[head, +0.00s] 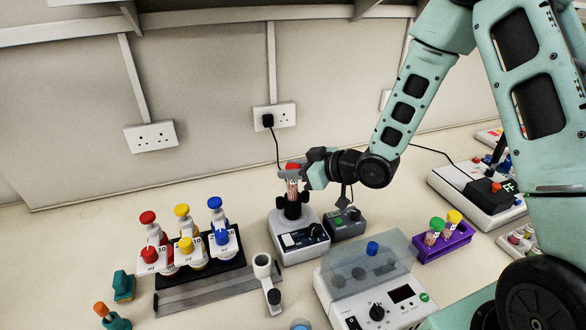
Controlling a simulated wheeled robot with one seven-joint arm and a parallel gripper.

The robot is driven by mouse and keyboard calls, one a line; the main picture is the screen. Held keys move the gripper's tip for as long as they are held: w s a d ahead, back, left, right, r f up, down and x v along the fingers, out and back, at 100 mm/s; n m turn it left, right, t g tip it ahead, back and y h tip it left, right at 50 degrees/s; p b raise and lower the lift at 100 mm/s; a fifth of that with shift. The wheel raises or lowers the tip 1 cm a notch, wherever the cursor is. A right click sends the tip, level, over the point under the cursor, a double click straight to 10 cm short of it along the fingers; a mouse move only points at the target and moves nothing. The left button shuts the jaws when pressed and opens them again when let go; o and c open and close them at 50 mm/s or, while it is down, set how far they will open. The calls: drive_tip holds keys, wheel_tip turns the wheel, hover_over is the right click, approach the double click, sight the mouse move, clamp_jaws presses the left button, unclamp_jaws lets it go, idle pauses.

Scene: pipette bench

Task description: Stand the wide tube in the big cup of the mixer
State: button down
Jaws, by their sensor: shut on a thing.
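The wide tube (292,187) has a red cap and pinkish contents and stands about upright. My gripper (291,174) comes in from the right and is shut on it just below the cap. The mixer (288,245) is a pale box with a dark front panel and a knob. Its black cup (292,210) is directly beneath the tube. The tube's lower end meets the cup's top in this view, and I cannot tell whether it is inside or just above. The gripper's far finger is partly hidden.
A small dark grey device (346,223) sits right of the mixer. A pipette stand (200,275) with several coloured pipettes is to the left. A white holder (263,267) stands in front. A clear-lidded machine (370,290) and a purple rack (442,243) with tubes are to the right.

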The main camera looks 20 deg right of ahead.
drive_tip(key=shift+f, duration=0.15)
drive_tip(key=shift+f+b, duration=0.65)
drive_tip(key=shift+b, duration=0.1)
drive_tip(key=c, duration=1)
unclamp_jaws()
drive_tip(key=p+v, duration=1.4)
drive_tip(key=v, duration=0.3)
drive_tip(key=shift+s, duration=0.15)
